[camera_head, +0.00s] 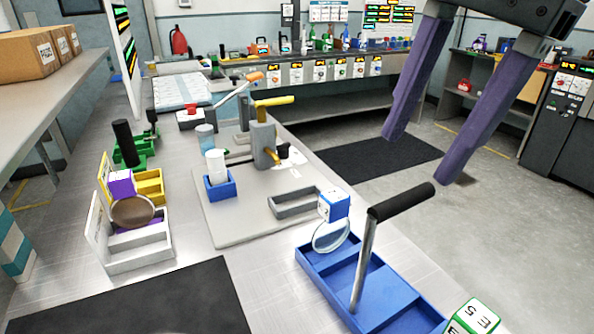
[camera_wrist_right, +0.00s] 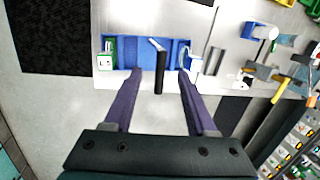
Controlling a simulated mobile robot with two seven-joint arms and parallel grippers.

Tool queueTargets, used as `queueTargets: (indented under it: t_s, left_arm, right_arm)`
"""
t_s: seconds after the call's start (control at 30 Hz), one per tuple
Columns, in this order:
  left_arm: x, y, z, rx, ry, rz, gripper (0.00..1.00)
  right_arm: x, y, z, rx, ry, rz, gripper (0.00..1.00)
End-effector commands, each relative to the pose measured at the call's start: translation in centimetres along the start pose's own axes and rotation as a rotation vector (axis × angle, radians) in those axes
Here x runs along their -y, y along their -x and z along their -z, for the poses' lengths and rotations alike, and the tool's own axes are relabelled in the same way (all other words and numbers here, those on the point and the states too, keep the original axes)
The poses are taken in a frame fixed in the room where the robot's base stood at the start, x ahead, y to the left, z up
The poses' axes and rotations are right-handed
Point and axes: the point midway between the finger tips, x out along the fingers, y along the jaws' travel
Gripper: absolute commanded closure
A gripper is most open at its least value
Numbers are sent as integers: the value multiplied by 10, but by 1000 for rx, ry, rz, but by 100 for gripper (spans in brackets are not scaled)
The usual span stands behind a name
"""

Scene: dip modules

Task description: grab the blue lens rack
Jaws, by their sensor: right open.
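The blue lens rack (camera_head: 385,298) sits at the front right of the worktable in the head view. A grey post (camera_head: 363,262) with a black grip (camera_head: 402,201) rises from it. A round clear lens (camera_head: 331,238) with a blue-and-white cube (camera_head: 334,206) stands at its far end, and a green-and-white cube (camera_head: 474,318) is at its near end. My right gripper (camera_head: 425,158) is open and empty, raised beyond the rack over the floor side. In the right wrist view, the rack (camera_wrist_right: 132,50) lies ahead, its black grip (camera_wrist_right: 160,72) showing between the open purple fingers (camera_wrist_right: 160,74).
A grey board (camera_head: 225,228) with a press and a blue holder (camera_head: 221,186) lies left of the rack. White (camera_head: 140,258) and yellow (camera_head: 149,185) racks stand at the left. A black mat (camera_head: 170,300) covers the front left. Open floor lies right of the table.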

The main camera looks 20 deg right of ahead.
Motion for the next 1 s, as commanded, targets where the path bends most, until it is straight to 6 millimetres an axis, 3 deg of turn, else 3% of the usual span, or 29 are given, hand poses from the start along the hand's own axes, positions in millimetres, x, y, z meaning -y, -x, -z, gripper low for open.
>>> queueTargets:
  t_s: [0.03, 0.17, 0.8, 1.0]
  left_arm:
    - [0, -1, 0, 0, 0, 0, 26]
    - [0, 1, 0, 0, 2, -1, 26]
    - [-2, 16, 6, -2, 11, -7, 26]
    - [-2, 16, 6, -1, 10, -6, 26]
  right_arm:
    - [0, 2, 12, -51, -3, -2, 43]
    - [-1, -6, 25, -102, -7, -13, 43]
    - [1, -88, 36, -97, -6, -13, 43]
    - [1, -93, 37, -97, -4, -10, 43]
